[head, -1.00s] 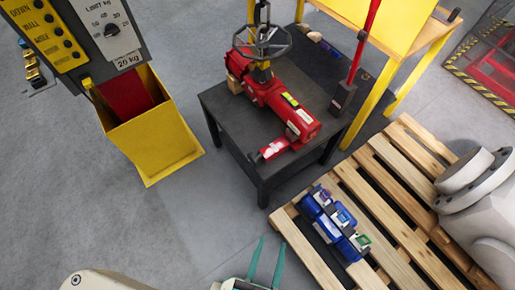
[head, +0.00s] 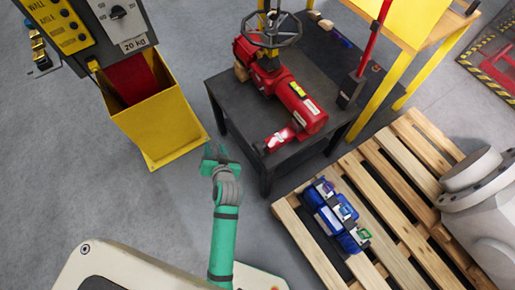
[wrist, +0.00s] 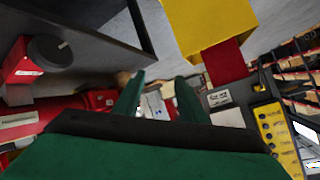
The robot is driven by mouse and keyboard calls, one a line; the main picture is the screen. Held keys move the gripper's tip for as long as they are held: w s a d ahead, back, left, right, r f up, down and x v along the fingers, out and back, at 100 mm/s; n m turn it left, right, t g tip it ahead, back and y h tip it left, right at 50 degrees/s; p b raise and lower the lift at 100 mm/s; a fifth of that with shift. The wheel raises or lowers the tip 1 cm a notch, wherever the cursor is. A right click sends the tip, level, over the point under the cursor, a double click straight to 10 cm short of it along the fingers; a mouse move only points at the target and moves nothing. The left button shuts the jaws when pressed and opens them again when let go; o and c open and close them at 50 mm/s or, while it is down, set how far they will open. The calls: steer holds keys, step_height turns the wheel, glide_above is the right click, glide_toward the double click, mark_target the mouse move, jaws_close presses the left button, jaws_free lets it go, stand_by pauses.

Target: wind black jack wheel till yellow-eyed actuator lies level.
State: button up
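The black spoked wheel (head: 271,29) stands over the far end of the dark table, above a yellow part (head: 266,62). The red actuator (head: 302,103), with a yellow label on its body, lies below it, reaching toward the table's near edge. I cannot tell from this view whether it is level. My gripper (head: 215,154) is in front of the table's left near corner, well short of the wheel and touching nothing. In the wrist view its two green fingers (wrist: 156,97) stand apart and empty, with red parts (wrist: 62,116) at the left.
The dark table (head: 232,112) stands beside a yellow bin (head: 165,130) under a control panel. A red upright lever (head: 369,45) stands at the table's right. A wooden pallet (head: 395,170) carries blue units (head: 333,214) and a grey valve body (head: 485,215).

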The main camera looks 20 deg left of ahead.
steer(key=w+a+n+g, duration=0.3)
steer(key=w+a, duration=0.1)
steer(key=a, duration=0.1)
steer(key=n+g+h, duration=0.6)
steer(key=h, duration=0.2)
glide_above(258, 148)
steer(key=w, duration=0.1)
steer(key=shift+w+a+f, duration=0.1)
steer(key=shift+a+f, duration=0.1)
steer(key=shift+f, duration=0.35)
steer(key=shift+a+f, duration=0.15)
steer(key=shift+f, duration=0.35)
steer(key=shift+d+f, duration=0.15)
steer(key=shift+f, duration=0.05)
step_height(258, 148, down, 10)
steer(key=shift+f, duration=0.15)
jaws_close()
